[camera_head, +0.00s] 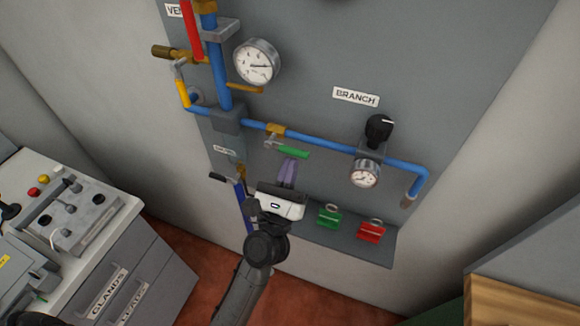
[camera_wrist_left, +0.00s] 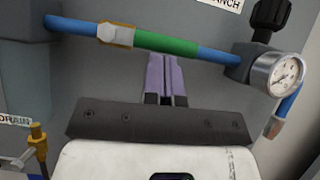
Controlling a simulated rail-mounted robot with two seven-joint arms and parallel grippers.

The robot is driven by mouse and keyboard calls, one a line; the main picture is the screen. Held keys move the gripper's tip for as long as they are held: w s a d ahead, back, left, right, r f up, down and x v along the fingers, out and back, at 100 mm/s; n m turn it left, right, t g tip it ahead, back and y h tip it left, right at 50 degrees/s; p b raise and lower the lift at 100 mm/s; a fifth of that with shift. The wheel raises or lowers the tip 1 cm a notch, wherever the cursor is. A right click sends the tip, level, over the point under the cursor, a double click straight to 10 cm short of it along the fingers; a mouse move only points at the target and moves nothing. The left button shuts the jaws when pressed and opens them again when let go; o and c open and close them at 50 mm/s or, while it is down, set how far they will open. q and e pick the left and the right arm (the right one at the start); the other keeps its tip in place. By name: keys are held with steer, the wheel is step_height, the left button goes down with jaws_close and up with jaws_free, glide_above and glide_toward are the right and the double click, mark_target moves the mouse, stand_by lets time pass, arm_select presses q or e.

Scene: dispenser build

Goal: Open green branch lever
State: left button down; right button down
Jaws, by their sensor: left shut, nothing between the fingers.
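The green branch lever (camera_head: 293,152) extends right from its brass valve (camera_head: 275,131) on the blue branch pipe (camera_head: 330,144). It appears roughly parallel to the pipe. My left gripper (camera_head: 290,162) is just below the lever, its purple fingers pointing up at it. The fingers are shut and empty. In the left wrist view, the fingertips (camera_wrist_left: 160,58) are just under the middle of the green lever (camera_wrist_left: 165,46). I cannot tell whether they touch it. My right gripper is not in view.
A black knob (camera_head: 379,128) and gauge (camera_head: 365,173) sit right of the lever. A lower shelf holds a green block (camera_head: 328,217) and a red block (camera_head: 371,231). A drain valve (camera_wrist_left: 37,135) is at lower left in the wrist view. A drawer cabinet (camera_head: 150,268) stands left.

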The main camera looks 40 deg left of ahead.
arm_select(q)
steer(key=w+f+b+v, duration=0.1)
steer(key=f+b+v, duration=0.1)
steer(key=b+v, duration=0.6)
steer(key=v, duration=0.4)
steer(key=shift+s+a+f, duration=0.15)
steer(key=shift+a+f, duration=0.05)
steer(key=shift+a, duration=0.1)
